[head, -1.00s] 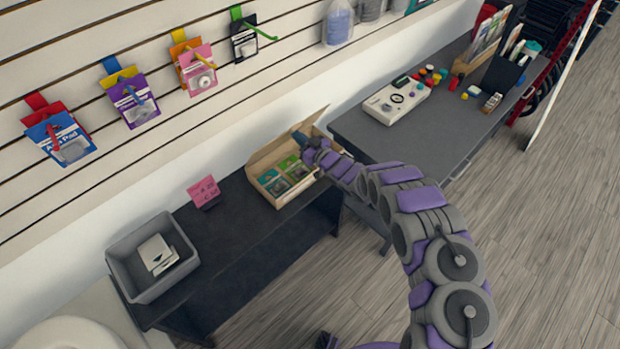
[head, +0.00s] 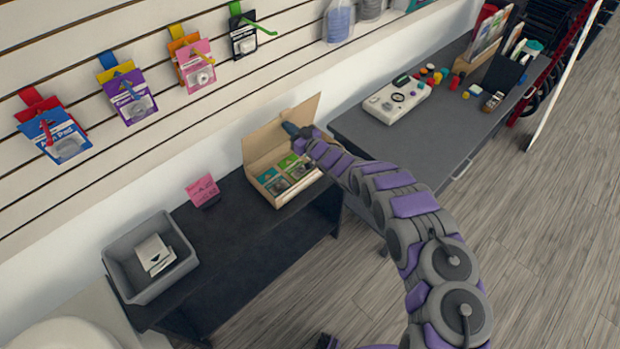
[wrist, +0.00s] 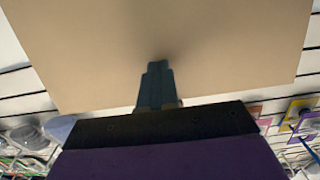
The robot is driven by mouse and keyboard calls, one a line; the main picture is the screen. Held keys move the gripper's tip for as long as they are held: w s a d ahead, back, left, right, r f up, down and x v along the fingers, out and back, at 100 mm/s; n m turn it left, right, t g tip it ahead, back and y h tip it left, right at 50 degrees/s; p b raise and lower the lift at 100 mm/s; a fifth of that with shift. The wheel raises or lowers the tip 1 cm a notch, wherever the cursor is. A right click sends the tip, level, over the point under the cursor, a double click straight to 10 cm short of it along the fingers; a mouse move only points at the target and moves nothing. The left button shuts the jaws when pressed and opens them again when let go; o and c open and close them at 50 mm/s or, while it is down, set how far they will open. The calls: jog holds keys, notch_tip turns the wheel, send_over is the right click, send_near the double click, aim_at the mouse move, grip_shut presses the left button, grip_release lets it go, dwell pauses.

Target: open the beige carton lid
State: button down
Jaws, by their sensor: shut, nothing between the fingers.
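The beige carton (head: 283,204) sits on the dark low bench, with green and teal packets inside it. Its lid (head: 268,143) stands raised at the back, near the slatted wall. My gripper (head: 291,129) is shut and empty, with its tip at the inner face of the lid, toward the right part. In the wrist view the lid (wrist: 220,50) fills the upper picture, and the shut fingers (wrist: 157,68) lie over its face, touching or very close. My arm hides the carton's right end in the head view.
A grey bin (head: 150,288) and a pink sign (head: 202,190) stand on the bench (head: 235,232) left of the carton. A grey table (head: 420,140) with a white device (head: 396,101) is on the right. Hanging packets line the wall. Floor at lower right is clear.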

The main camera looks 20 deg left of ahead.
jog(key=shift+w+a, duration=0.1)
jog(key=shift+a, duration=0.1)
jog(key=shift+b+x, duration=1.95)
jog(key=p+v, duration=0.5)
jog(key=v, duration=0.9)
jog(key=shift+p, duration=0.35)
